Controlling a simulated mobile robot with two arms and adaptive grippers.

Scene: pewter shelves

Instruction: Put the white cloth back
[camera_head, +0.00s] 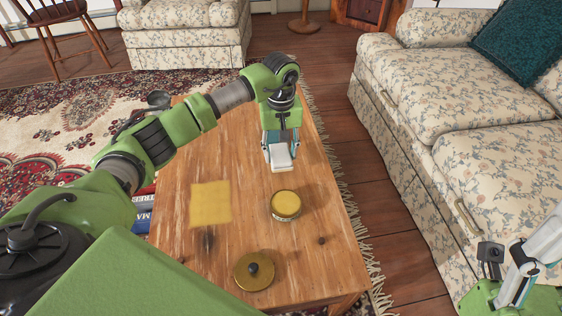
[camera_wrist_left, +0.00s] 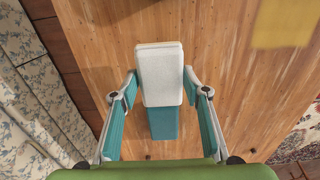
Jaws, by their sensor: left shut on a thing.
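The white cloth (camera_head: 280,158) looks like a small folded block. My left gripper (camera_head: 281,142) is shut on it over the far half of the wooden table (camera_head: 240,152). In the left wrist view the white cloth (camera_wrist_left: 160,75) sits between the gripper's two fingers (camera_wrist_left: 157,95), with a teal piece showing below it. I cannot tell whether the cloth touches the tabletop. My right gripper (camera_head: 512,268) shows partly at the lower right, beside the sofa; its fingertips are not clear.
A yellow square (camera_head: 210,202) lies flat on the table, left of a round container with a yellow top (camera_head: 286,205). A brass lid with a dark knob (camera_head: 255,272) lies nearer. Books (camera_head: 143,215) are at the table's left. A floral sofa (camera_head: 440,100) stands right.

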